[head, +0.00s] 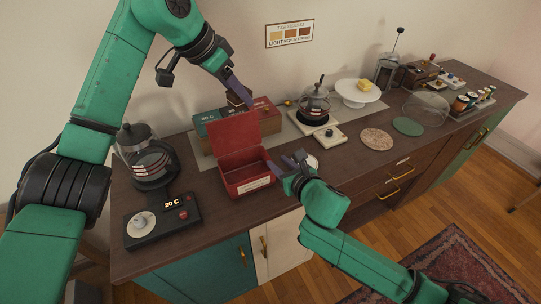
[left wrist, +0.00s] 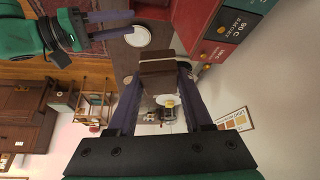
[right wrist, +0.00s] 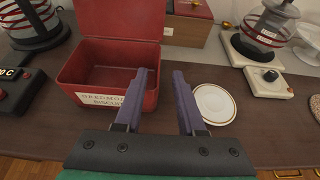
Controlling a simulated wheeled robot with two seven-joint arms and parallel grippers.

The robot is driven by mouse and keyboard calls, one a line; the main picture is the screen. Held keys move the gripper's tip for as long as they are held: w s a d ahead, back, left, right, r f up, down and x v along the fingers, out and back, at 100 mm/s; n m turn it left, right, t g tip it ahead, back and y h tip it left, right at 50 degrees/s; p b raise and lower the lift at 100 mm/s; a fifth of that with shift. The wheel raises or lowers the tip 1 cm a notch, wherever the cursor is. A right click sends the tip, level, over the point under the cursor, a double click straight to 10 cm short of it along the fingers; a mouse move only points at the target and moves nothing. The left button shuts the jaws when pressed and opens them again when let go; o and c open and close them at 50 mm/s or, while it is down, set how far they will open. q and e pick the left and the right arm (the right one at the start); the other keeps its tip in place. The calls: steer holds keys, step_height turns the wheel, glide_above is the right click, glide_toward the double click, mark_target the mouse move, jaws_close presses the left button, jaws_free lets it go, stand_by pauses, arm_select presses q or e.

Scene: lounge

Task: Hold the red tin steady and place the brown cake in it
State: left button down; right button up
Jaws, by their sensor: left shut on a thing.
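The red tin (head: 246,181) stands on the dark counter with its lid raised at the back. Its inside looks empty in the right wrist view (right wrist: 110,84). My left gripper (head: 238,98) is shut on the brown cake (left wrist: 157,72), a small dark brown block, and holds it in the air above and behind the tin. My right gripper (head: 284,163) is open at the tin's right side. In the right wrist view its fingers (right wrist: 160,80) show on either side of the tin's right wall line; I cannot tell whether they touch it.
A white plate (right wrist: 213,103) lies right of the tin, close to my right gripper. Boxes (head: 268,112) stand behind the tin. A round mat (head: 376,139) lies farther right.

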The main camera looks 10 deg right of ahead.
mark_target(269, 158)
steer(key=x, duration=0.4)
steer(key=f+x, duration=0.1)
steer(key=x, duration=0.3)
steer(key=shift+s, duration=0.25)
steer(key=shift+d, duration=0.1)
steer(key=c, duration=0.3)
jaws_close()
steer(key=shift+f, duration=0.1)
stand_by(0.4)
